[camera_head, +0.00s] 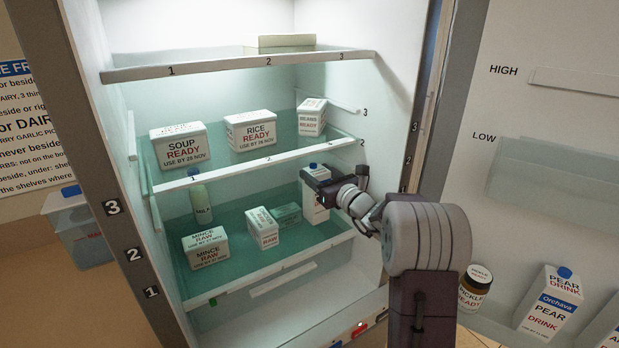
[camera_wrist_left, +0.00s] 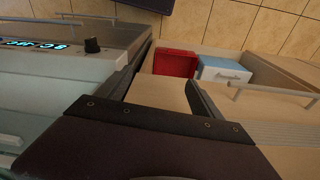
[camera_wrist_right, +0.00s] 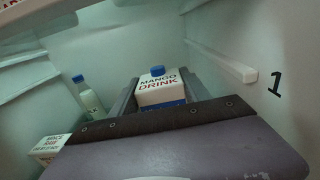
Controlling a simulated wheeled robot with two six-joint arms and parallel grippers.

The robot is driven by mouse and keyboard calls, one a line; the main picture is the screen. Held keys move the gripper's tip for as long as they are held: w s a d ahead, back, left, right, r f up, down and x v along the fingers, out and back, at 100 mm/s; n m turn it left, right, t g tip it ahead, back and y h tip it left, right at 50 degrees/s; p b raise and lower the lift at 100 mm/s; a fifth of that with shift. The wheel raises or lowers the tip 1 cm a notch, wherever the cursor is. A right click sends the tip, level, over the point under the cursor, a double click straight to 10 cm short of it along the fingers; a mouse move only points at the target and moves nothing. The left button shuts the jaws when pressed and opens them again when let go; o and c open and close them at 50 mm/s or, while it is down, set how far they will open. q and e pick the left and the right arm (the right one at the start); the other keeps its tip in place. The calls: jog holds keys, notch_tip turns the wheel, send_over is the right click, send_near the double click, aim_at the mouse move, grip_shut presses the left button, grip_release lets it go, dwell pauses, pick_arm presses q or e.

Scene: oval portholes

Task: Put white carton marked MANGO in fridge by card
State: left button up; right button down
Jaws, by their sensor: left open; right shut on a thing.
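The white MANGO DRINK carton (camera_wrist_right: 162,92) with a blue cap is upright between the fingers of my right gripper (camera_wrist_right: 160,100). In the head view the carton (camera_head: 314,208) is inside the fridge, at the right end of the lower glass shelf (camera_head: 240,255). My right gripper (camera_head: 335,192) is shut on it; I cannot tell whether its base touches the shelf. The card (camera_head: 30,125) hangs at the left, partly cut off, with rules about DAIRY and shelves. My left gripper (camera_wrist_left: 160,95) is open and empty, outside the head view.
SOUP (camera_head: 180,145), RICE (camera_head: 250,130) and BEANS (camera_head: 311,117) boxes fill the middle shelf. The open door holds PEAR DRINK (camera_head: 548,300) and a PICKLE jar (camera_head: 475,288).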

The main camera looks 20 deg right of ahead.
aim_at(309, 168)
jog(key=w, duration=0.3)
jog(key=shift+a+r, duration=0.1)
jog(key=shift+a, duration=0.1)
jog(key=shift+w, duration=0.35)
jog(key=shift+w+a+f+p, duration=0.1)
jog(key=shift+w+f+p, duration=0.15)
jog(key=shift+w+p, duration=0.05)
notch_tip(309, 168, down, 3)
jog(key=shift+f, duration=0.1)
jog(key=c, duration=0.9)
grip_release()
jog(key=shift+f, duration=0.15)
jog(key=shift+c, duration=0.2)
jog(key=o, duration=0.4)
